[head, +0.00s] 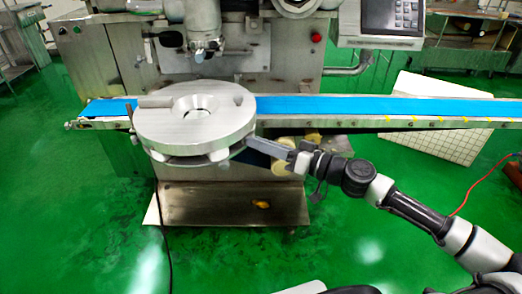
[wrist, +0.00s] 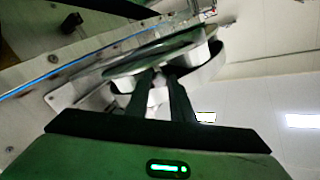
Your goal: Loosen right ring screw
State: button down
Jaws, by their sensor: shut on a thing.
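The round metal ring (head: 170,127) is a thick disc with a funnel-shaped hole, in front of the blue conveyor. My gripper (head: 250,143) reaches in from the right, with its fingertips at the ring's right edge, just below the top plate. In the wrist view my gripper (wrist: 160,73) points at the ring's underside, its two dark fingers close together around a small light part, which I take to be the right ring screw. The fingertips and the ring's edge hide most of this screw. A thin peg (head: 131,117) stands at the ring's left edge.
The blue conveyor belt (head: 340,106) runs behind the ring and off to the right. The steel machine (head: 110,50) stands behind it. Pale rollers (head: 281,167) are close under my gripper. A metal plate (head: 235,203) lies low below the ring.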

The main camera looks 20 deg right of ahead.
jog(key=shift+f+n+b, duration=0.1)
jog(key=shift+n+b, duration=0.65)
jog(key=shift+n, duration=0.45)
jog(key=c, duration=1.5)
grip_release()
jog(key=shift+c, duration=0.2)
jog(key=p+v, duration=0.2)
jog(key=v, duration=1.5)
jog(key=shift+d, duration=0.25)
jog(key=shift+s+a, duration=0.1)
